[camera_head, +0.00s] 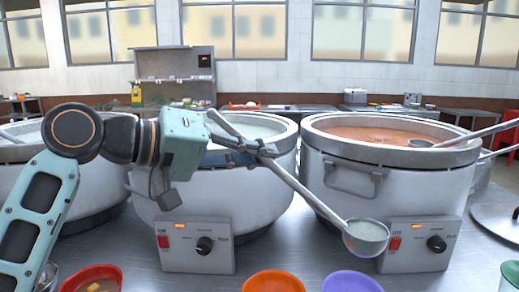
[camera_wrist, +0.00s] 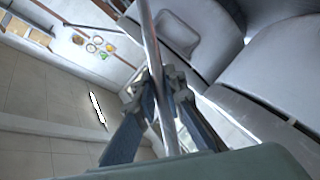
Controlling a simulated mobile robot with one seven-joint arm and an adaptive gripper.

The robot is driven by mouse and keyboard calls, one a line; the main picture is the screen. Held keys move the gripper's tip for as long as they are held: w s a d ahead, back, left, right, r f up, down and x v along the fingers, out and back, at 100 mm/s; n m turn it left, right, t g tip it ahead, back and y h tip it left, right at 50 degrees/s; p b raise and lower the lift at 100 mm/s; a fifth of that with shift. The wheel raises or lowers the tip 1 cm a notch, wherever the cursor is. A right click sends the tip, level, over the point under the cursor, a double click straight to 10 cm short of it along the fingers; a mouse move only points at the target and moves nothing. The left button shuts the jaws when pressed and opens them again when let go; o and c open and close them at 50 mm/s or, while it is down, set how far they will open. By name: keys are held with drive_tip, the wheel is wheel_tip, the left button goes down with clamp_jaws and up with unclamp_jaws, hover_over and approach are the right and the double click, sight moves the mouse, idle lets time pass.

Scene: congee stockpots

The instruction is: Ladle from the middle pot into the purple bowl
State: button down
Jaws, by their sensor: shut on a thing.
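My gripper (camera_head: 258,150) is shut on the long metal handle of the ladle (camera_head: 308,194), in front of the middle pot (camera_head: 230,188). The ladle slants down to the right; its cup (camera_head: 367,238) holds pale, grainy congee and hangs in front of the right pot. The purple bowl (camera_head: 351,282) stands below the cup and slightly left of it in the picture, cut off by the lower edge. In the wrist view my fingers (camera_wrist: 160,92) close around the handle (camera_wrist: 151,40); the cup is not visible there. The middle pot holds pale congee.
The right pot (camera_head: 390,185) holds orange-red congee, with another ladle (camera_head: 465,136) in it. A left pot (camera_head: 90,190) stands behind my arm. An orange bowl (camera_head: 273,282) is left of the purple bowl; a red bowl (camera_head: 92,278) is farther left. A lid (camera_head: 497,222) lies at right.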

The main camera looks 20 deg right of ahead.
wheel_tip(320, 180, down, 11)
drive_tip(key=b, duration=0.6)
drive_tip(key=shift+b, duration=1.05)
drive_tip(key=shift+r, duration=0.1)
drive_tip(key=shift+f+b, duration=0.5)
drive_tip(key=shift+f, duration=0.15)
drive_tip(key=shift+r, duration=0.1)
